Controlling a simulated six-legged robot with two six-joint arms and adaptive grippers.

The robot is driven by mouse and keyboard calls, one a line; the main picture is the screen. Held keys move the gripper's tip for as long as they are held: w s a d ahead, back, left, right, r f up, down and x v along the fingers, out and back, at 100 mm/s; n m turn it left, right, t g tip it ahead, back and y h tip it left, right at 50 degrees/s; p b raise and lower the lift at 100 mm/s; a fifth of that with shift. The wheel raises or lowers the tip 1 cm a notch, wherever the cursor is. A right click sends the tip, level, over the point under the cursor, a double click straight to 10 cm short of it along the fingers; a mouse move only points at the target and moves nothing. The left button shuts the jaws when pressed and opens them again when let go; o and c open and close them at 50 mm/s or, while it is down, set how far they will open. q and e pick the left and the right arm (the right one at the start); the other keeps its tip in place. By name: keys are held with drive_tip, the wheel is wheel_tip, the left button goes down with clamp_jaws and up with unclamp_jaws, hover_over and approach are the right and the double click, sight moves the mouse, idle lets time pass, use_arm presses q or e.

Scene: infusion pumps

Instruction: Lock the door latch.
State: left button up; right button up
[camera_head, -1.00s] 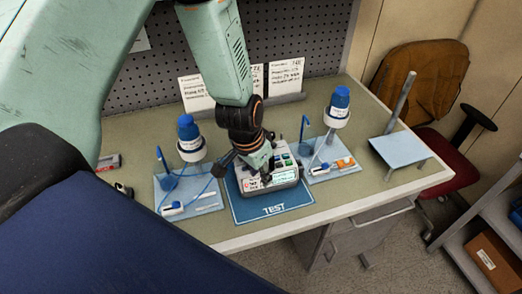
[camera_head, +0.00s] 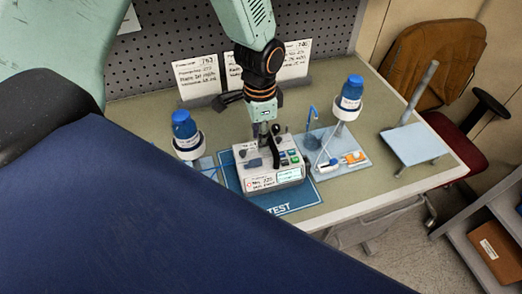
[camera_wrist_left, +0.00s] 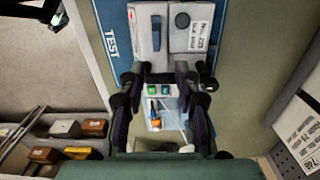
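A light grey infusion pump (camera_head: 268,178) stands on the blue TEST mat (camera_head: 290,206). It has green buttons, a small screen and labels on its near side. Contact with the pump is unclear. My right gripper is not in view.
A blue-capped bottle on a stand (camera_head: 349,98) with a light-blue tray (camera_head: 335,168) is right of the pump; another blue-capped bottle (camera_head: 185,130) is left. Cards (camera_head: 198,77) stand behind. A small raised platform (camera_head: 414,144) is at the table's right.

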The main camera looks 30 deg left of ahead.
sight(261, 165)
use_arm(q)
drive_tip(key=f, duration=0.2)
drive_tip(key=d+f, duration=0.1)
drive_tip(key=shift+s+f, duration=0.15)
drive_tip(key=shift+s, duration=0.25)
drive_tip(key=f, duration=0.2)
drive_tip(key=f+p, duration=0.1)
drive_tip(key=f, duration=0.1)
drive_tip(key=shift+w+a, duration=0.35)
drive_tip(key=shift+s+d+r, duration=0.1)
drive_tip(key=shift+s+d, duration=0.1)
drive_tip(key=shift+d, duration=0.05)
drive_tip(key=shift+w+a+f, duration=0.2)
drive_tip(key=shift+a, duration=0.05)
drive_tip(key=c, duration=0.6)
clamp_jaws()
drive_tip(key=shift+d+r, duration=0.1)
drive_tip(key=shift+d, duration=0.05)
drive_tip(key=shift+s, duration=0.1)
